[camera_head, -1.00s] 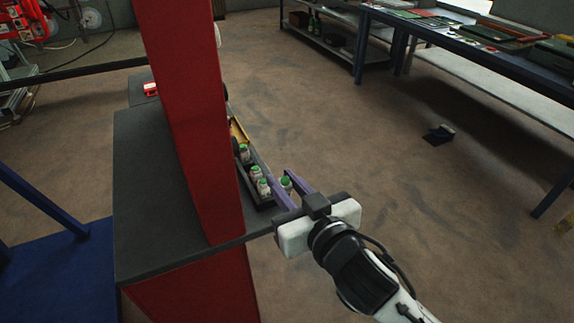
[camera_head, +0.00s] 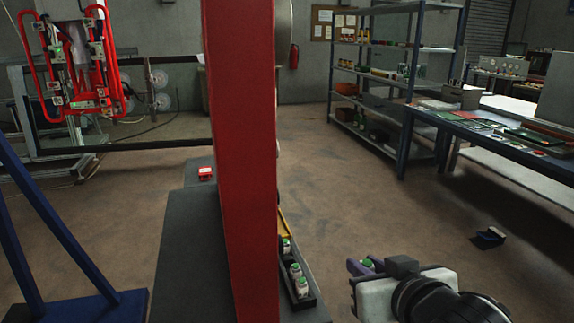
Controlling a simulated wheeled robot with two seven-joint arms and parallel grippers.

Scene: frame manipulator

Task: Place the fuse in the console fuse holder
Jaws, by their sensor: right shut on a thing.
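My right gripper (camera_head: 362,267) is at the lower right, with its purple fingers shut on a fuse (camera_head: 367,264). Only the green top of this fuse shows; the fingers hide the rest. It is held clear of the tray, to its right. A dark tray (camera_head: 312,296) holds several white fuses with green caps (camera_head: 295,271) beside the red upright panel (camera_head: 240,150). The panel stands on a dark grey surface (camera_head: 190,250). I cannot make out the fuse holder. My left gripper is not in view.
Blue frame legs (camera_head: 45,215) stand at the left. Shelves (camera_head: 400,90) and a workbench (camera_head: 490,130) are at the right.

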